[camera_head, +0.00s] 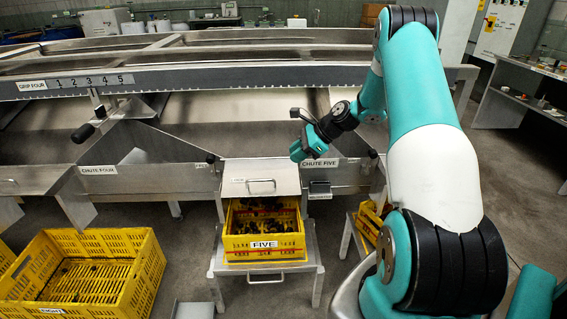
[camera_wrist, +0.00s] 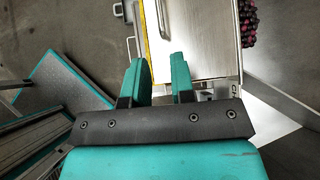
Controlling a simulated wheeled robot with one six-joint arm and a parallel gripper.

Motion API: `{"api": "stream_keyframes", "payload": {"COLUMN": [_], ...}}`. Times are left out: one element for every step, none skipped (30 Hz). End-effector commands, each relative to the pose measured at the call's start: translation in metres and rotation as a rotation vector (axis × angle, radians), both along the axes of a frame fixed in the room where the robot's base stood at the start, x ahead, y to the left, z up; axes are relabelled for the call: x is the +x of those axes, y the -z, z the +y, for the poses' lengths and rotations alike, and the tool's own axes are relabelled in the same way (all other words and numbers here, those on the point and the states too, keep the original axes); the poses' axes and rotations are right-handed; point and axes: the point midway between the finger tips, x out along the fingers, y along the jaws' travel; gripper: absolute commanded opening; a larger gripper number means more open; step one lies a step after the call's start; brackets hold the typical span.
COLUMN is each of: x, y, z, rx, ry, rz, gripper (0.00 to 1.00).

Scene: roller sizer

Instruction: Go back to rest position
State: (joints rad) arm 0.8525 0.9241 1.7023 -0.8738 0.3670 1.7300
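My gripper (camera_head: 308,148) hangs in the air in front of the machine, by the CHUTE FIVE label (camera_head: 321,164) and above the right side of a metal lid with a handle (camera_head: 262,187). In the wrist view, my gripper (camera_wrist: 163,66) has its two teal fingers apart, with nothing between them. My teal and white arm reaches forward from the right of the head view.
A yellow crate marked FIVE (camera_head: 264,255) holds dark fruit on a metal stand. A crate marked EIGHT (camera_head: 52,309) stands on the left floor. Another yellow crate (camera_head: 371,222) is partly behind my arm. A side table (camera_head: 525,100) stands right.

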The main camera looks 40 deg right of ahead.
Motion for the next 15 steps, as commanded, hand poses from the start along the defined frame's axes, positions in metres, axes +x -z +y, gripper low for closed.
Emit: {"api": "stream_keyframes", "payload": {"x": [-0.0029,-0.0043,-0.0057,-0.0065,-0.0071,-0.0076,-0.0077,-0.0078,-0.0078,-0.0078,-0.0077,-0.0077,-0.0076,-0.0075,-0.0074], "y": [-0.0042,-0.0057,-0.0073,-0.0082,-0.0089,-0.0094,-0.0096,-0.0098,-0.0097,-0.0097,-0.0096,-0.0096,-0.0095,-0.0096,-0.0095], "z": [-0.0031,-0.0040,-0.0048,-0.0055,-0.0059,-0.0063,-0.0064,-0.0065,-0.0065,-0.0065,-0.0064,-0.0064,-0.0063,-0.0063,-0.0063], "rx": [-0.001,0.000,0.000,0.000,0.000,0.000,0.000,0.000,0.000,0.000,0.000,0.000,0.000,0.000,0.000], "ry": [0.001,0.001,0.000,-0.001,-0.001,-0.001,-0.001,-0.001,-0.001,-0.001,-0.001,-0.001,-0.001,-0.001,-0.001], "rz": [-0.001,-0.001,0.000,0.001,0.001,0.001,0.001,0.001,0.001,0.001,0.001,0.001,0.001,0.001,0.001], "gripper": [0.23,0.23,0.23,0.23,0.23,0.23,0.23,0.23,0.23,0.23,0.23,0.23,0.23,0.23,0.23]}}
